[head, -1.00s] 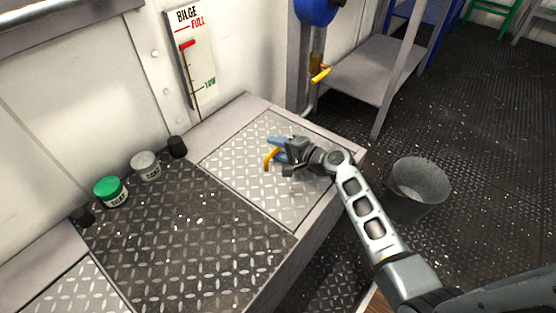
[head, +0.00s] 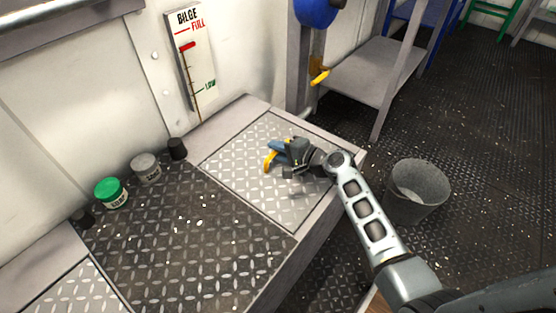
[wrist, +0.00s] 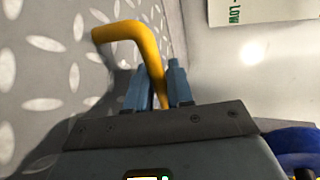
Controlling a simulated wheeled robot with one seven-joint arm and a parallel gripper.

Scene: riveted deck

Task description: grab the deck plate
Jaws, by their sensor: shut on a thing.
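The deck plate (head: 240,165) is a pale grey diamond-tread panel lying in a framed opening on the raised deck. It looks level with its frame. A yellow bent handle (head: 270,161) stands up at the plate, and it shows large in the wrist view (wrist: 140,42). My gripper (head: 279,148) is over the plate, with its blue fingers shut on the yellow handle. In the wrist view the handle's straight leg passes between the fingers (wrist: 158,88) and its bend sticks out beyond them. The handle's foot is hidden by the gripper.
A dark tread area (head: 190,230) adjoins the plate, with a green-lidded tub (head: 110,193), a grey-lidded tub (head: 146,168) and a black cylinder (head: 177,148) along the wall. A BILGE gauge board (head: 192,65) is behind. A bucket (head: 417,190) stands on the floor at right.

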